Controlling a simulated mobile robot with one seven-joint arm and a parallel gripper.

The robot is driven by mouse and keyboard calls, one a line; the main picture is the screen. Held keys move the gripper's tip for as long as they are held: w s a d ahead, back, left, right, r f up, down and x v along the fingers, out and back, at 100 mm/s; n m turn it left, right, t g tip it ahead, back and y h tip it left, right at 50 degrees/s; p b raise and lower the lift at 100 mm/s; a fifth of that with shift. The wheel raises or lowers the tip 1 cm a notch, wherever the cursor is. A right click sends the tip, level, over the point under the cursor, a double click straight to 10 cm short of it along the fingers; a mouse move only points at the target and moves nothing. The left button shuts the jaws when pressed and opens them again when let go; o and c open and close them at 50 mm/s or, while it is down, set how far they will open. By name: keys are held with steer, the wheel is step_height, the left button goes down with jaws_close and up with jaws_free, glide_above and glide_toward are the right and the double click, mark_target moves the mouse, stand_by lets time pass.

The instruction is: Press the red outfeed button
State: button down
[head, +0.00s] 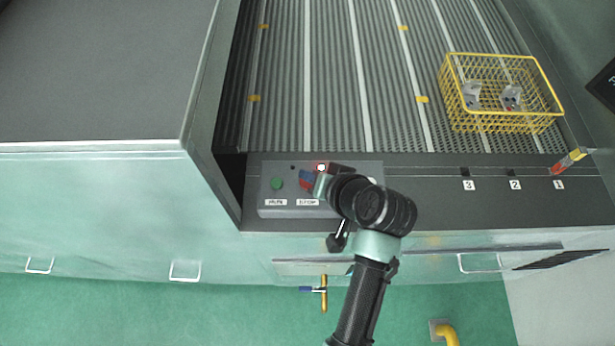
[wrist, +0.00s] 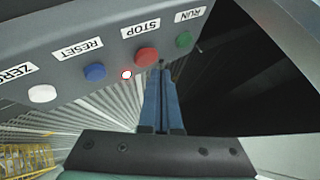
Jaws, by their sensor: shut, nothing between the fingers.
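The red button (wrist: 146,56) sits on a grey control panel (wrist: 105,28), labelled STOP, between a green RUN button (wrist: 183,39) and a blue RESET button (wrist: 95,73). My gripper (wrist: 161,73) is shut and empty. In the wrist view its blue fingertips are right beside the red button's edge and partly overlap it; I cannot tell whether they touch. In the head view my gripper (head: 306,181) is over the panel (head: 290,212), above the STOP label, and largely hides the red button.
A white ZERO button (wrist: 42,93) and a small lit red-rimmed lamp (wrist: 126,75) are also on the panel. A yellow wire basket (head: 500,122) with castings stands on the ribbed conveyor (head: 380,80). A grey housing (head: 100,75) rises left of the panel.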

steer(key=shift+r+p, duration=2.35)
steer(key=shift+r, duration=0.2)
steer(key=shift+f, duration=0.1)
